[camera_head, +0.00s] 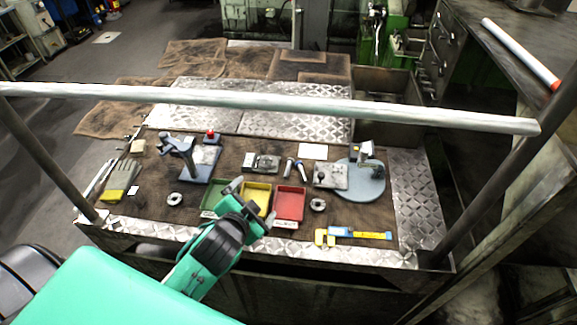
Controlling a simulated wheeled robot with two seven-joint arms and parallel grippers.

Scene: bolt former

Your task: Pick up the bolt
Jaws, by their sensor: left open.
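Two small metal bolts lie side by side on the brown mat (240,158), the left bolt (288,168) and the right bolt (301,171). They are behind the red tray and apart from my gripper. My left gripper (252,204) reaches in from the lower left on its green arm. Its fingers are spread open over the yellow tray, with nothing seen between them. It is in front of and to the left of the bolts. My right gripper does not show.
The green tray (211,193), yellow tray (258,193) and red tray (290,204) stand in a row. A metal block (262,162) lies left of the bolts, a round-based stand (366,188) to the right. A rail (300,104) crosses above the bench.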

